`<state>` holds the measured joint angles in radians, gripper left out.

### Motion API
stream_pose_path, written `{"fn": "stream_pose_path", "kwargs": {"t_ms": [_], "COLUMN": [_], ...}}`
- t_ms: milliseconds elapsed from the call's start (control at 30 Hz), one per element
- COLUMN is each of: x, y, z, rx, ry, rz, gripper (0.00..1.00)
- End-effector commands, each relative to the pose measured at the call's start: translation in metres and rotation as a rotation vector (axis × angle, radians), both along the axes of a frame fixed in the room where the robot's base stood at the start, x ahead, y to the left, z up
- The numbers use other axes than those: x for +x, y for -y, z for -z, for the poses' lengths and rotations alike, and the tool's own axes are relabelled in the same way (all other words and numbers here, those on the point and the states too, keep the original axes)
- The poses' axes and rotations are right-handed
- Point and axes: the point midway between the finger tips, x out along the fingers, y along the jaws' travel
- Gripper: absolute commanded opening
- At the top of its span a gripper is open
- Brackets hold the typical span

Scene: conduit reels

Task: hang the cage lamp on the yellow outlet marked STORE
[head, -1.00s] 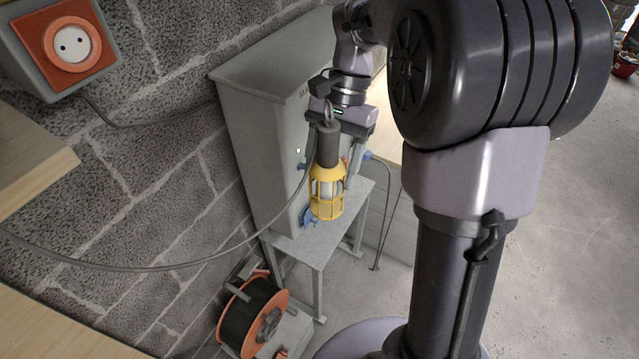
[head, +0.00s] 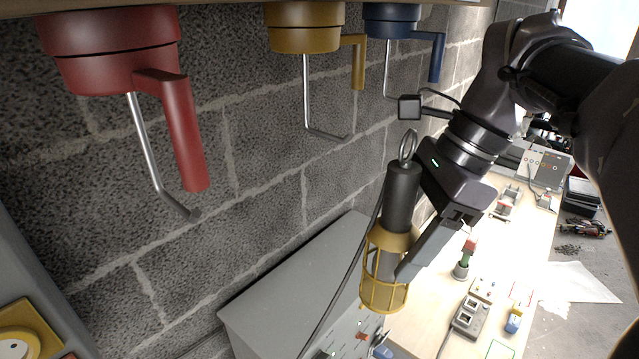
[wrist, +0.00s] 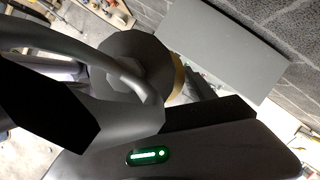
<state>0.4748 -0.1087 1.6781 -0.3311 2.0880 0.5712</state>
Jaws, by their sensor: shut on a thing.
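The cage lamp (head: 401,195) has a dark handle, a metal ring at its top and a yellow cage (head: 388,285) below. My gripper (head: 412,245) is shut on it and holds it in the air, slightly tilted, ring up. In the wrist view the lamp's ring and dark handle top (wrist: 135,62) show large and close. The yellow outlet (head: 306,38) hangs under the shelf, with a bent metal hook and a yellow side handle. The hook's end is up and left of the lamp's ring, apart from it. No STORE marking is readable.
A red outlet (head: 110,50) hangs nearer on the left and a blue outlet (head: 392,18) farther right, both with hooks. A grey cabinet (head: 295,280) stands below against the block wall. A cluttered bench (head: 530,240) lies to the right. The lamp's cable trails down.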

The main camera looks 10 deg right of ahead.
Motion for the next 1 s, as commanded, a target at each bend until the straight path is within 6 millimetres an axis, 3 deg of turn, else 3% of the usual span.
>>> {"fn": "stream_pose_path", "kwargs": {"t_ms": [1000], "x": [0.068], "y": [-0.05], "z": [0.01], "rx": [0.0], "ry": [0.0], "rz": [-0.006], "gripper": [0.11]}}
